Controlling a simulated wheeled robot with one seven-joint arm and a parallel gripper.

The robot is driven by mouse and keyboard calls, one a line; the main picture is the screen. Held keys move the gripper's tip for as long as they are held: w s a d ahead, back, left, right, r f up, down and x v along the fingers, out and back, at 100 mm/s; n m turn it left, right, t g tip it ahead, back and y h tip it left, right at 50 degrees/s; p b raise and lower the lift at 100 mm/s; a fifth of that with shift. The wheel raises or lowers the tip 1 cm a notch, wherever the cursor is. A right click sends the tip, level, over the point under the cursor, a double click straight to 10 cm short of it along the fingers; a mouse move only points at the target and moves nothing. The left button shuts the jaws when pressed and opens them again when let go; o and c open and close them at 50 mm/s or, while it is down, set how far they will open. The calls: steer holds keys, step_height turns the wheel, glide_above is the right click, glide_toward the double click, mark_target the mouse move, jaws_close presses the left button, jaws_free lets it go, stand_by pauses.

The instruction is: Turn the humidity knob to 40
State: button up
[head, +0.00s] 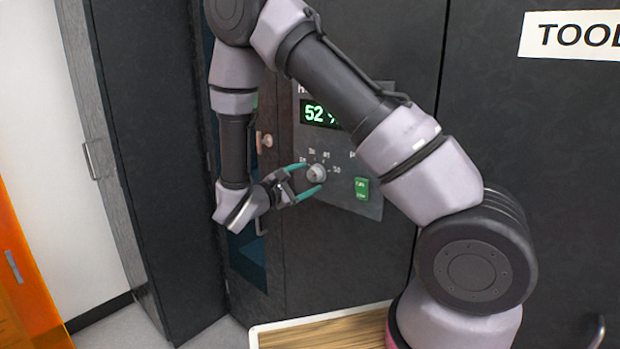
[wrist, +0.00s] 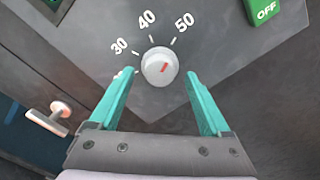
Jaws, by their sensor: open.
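The humidity knob (wrist: 158,62) is a round light-grey dial on a dark panel, with a short red mark slanting up to the right, roughly toward 50. Labels 30, 40 and 50 arc above it in the wrist view. In the head view the knob (head: 316,173) sits below a green display (head: 318,113) that shows 52, its right part hidden by my arm. My gripper (wrist: 160,76) is open, its teal fingertips on either side of the knob; I cannot tell whether they touch it. In the head view my gripper (head: 307,180) reaches the knob from the left.
A green OFF switch (head: 361,189) is on the panel right of the knob; it also shows in the wrist view (wrist: 268,10). A cabinet handle (wrist: 48,120) protrudes at left. A wood-topped surface (head: 320,331) is below. An orange panel (head: 22,270) stands far left.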

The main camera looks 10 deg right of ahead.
steer(key=shift+x, duration=0.9)
jaws_close()
steer(key=n, duration=0.4)
steer(key=shift+n, duration=0.3)
steer(key=shift+r+n, duration=0.1)
steer(key=shift+n, duration=1.9)
